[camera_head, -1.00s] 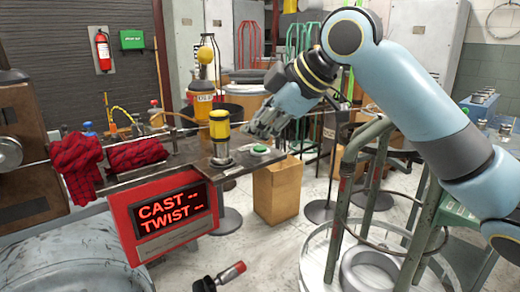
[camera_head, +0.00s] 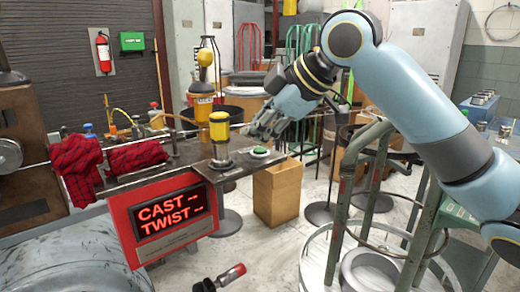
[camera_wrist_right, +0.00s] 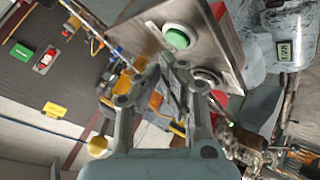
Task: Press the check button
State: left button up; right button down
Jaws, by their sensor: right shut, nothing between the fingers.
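The check button is a green round button (camera_head: 260,151) on a metal plate at the right end of the bench in the head view. It also shows in the right wrist view (camera_wrist_right: 178,39), beyond the fingertips and clear of them. My right gripper (camera_head: 258,132) is shut and empty, a little above the button in the head view. In the right wrist view its fingertips (camera_wrist_right: 172,75) meet below the button. A red display (camera_head: 165,216) reads "CAST --" and "TWIST --". My left gripper is not seen.
A yellow and black post (camera_head: 219,140) stands on the plate just left of the button. Red plaid cloths (camera_head: 136,157) lie on the bench. A cardboard box (camera_head: 278,192) is under the plate's end. A green-legged metal stand (camera_head: 346,190) is at right. A red-handled tool (camera_head: 230,276) shows at the bottom.

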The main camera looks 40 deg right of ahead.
aim_at(258, 151)
jog(key=shift+f, duration=0.1)
jog(key=shift+f, duration=0.3)
jog(key=shift+f, duration=0.45)
dwell(0.6)
jog(key=shift+r, duration=0.1)
jog(key=shift+r+p, duration=0.75)
jog(key=shift+p, duration=0.35)
notch_tip(258, 151, up, 5)
jog(key=p, duration=0.5)
jog(key=shift+r+p, duration=0.1)
jog(key=shift+p, duration=0.25)
jog(key=shift+f, duration=0.2)
